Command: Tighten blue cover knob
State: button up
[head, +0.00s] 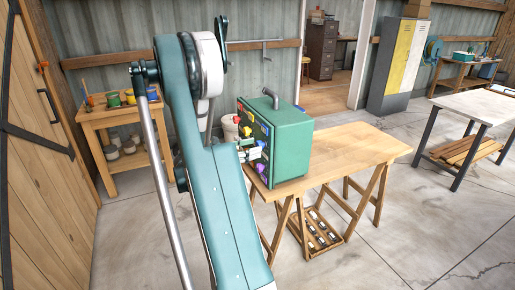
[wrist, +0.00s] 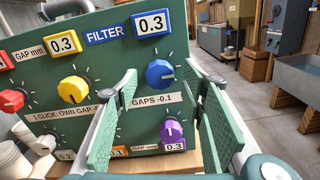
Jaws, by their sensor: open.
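The green box (head: 285,150) stands on a wooden trestle table, its knob panel facing left in the head view. In the wrist view the blue knob (wrist: 160,74) sits at the panel's upper right, with a white pointer mark toward the right. The blue label above it (wrist: 105,34) reads FILTER, and the yellow-framed display (wrist: 151,24) reads 0.3. My gripper (wrist: 163,76) is open, its two green fingers on either side of the blue knob in the picture. I cannot tell whether they touch it. In the head view my arm partly hides the fingers.
The yellow knob (wrist: 73,90), red knob (wrist: 11,100) and purple knob (wrist: 172,131) are close by on the panel; the purple one lies between the fingers lower down. White containers (wrist: 38,138) stand left of the box. The trestle table (head: 355,146) is bare right of the box.

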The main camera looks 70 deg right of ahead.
jog(key=shift+x, duration=1.5)
jog(key=c, duration=0.9)
